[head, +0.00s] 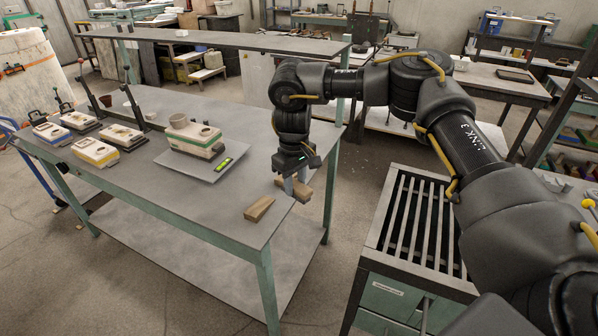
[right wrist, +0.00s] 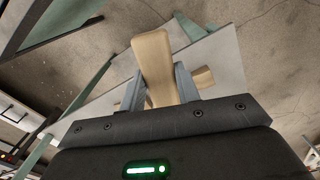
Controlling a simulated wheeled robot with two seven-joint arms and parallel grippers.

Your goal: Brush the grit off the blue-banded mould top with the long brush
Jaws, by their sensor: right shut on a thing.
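My right gripper (head: 296,178) is shut on a wooden piece, apparently a brush (head: 302,190), at the table's right end. In the right wrist view its pale wooden body (right wrist: 154,65) stands between the two grey fingers; I cannot make out bristles. A second wooden piece (head: 258,209) lies on the table just left of the gripper and shows partly behind a finger in the right wrist view (right wrist: 203,77). A blue-banded mould (head: 50,133) sits at the table's far left, well away from the gripper. Grit on it is too small to tell. My left gripper is out of view.
Other pale moulds stand beside it, including a yellow-banded one (head: 96,153). A larger mould (head: 194,138) with a cup on top stands on a grey sheet (head: 216,170) mid-table. A raised shelf (head: 235,41) spans the back.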

